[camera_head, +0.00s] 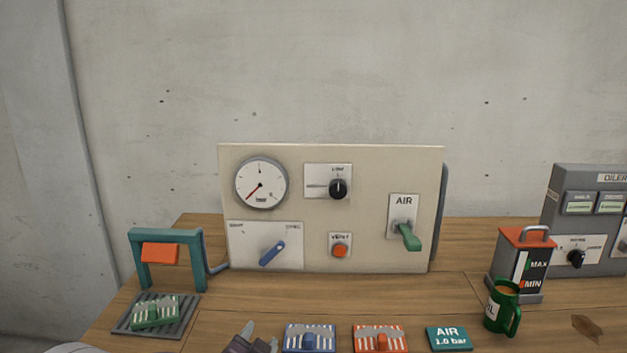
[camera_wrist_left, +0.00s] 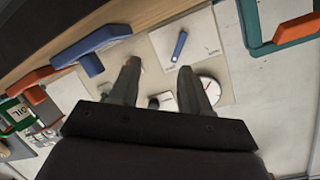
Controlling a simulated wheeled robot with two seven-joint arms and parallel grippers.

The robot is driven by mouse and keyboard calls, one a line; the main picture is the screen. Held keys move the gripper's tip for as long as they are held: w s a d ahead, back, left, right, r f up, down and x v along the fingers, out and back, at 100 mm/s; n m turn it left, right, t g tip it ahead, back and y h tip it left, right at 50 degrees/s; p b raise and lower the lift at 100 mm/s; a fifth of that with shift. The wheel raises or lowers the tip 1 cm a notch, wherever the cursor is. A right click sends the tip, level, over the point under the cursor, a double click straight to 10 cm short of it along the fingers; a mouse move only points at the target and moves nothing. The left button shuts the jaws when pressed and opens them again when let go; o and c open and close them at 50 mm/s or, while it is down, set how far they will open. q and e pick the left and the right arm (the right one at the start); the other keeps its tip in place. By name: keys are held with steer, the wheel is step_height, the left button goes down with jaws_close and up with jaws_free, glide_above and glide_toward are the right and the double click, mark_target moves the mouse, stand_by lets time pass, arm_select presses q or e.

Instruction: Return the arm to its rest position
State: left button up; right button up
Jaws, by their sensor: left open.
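My left gripper (camera_head: 256,336) shows at the bottom edge of the head view, left of centre, with only its fingertips and a bit of its dark body in the picture. In the left wrist view its two grey fingers (camera_wrist_left: 160,84) stand apart with nothing held between them. The beige control panel (camera_head: 375,163) stands upright beyond it on the table. The panel's blue lever (camera_head: 272,253) also shows past the fingers in the wrist view (camera_wrist_left: 180,46). My right gripper is in neither view.
The wooden table (camera_head: 470,245) carries a teal frame (camera_head: 140,265) with an orange flap at left, a green-topped tray (camera_head: 120,326), blue (camera_head: 310,340) and orange (camera_head: 380,340) blocks near the front, a green mug (camera_head: 497,312), an oil container (camera_head: 512,268) and a grey oiler box (camera_head: 555,215) at right.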

arm_select(q)
steer(key=s+a+f+n+g, duration=0.2)
steer(key=s+a+f+g, duration=0.15)
steer(key=s, duration=0.35)
steer(key=s+a+f+n+g+y, duration=0.1)
steer(key=s+a+f+n+g, duration=0.15)
steer(key=s+g, duration=0.4)
steer(key=s+a+f+n+g, duration=0.2)
steer(key=s+n+g, duration=0.1)
steer(key=s, duration=0.6)
step_height(320, 180, up, 14)
steer(key=p, duration=1.4)
steer(key=shift+s+d, duration=0.1)
steer(key=shift+s, duration=0.05)
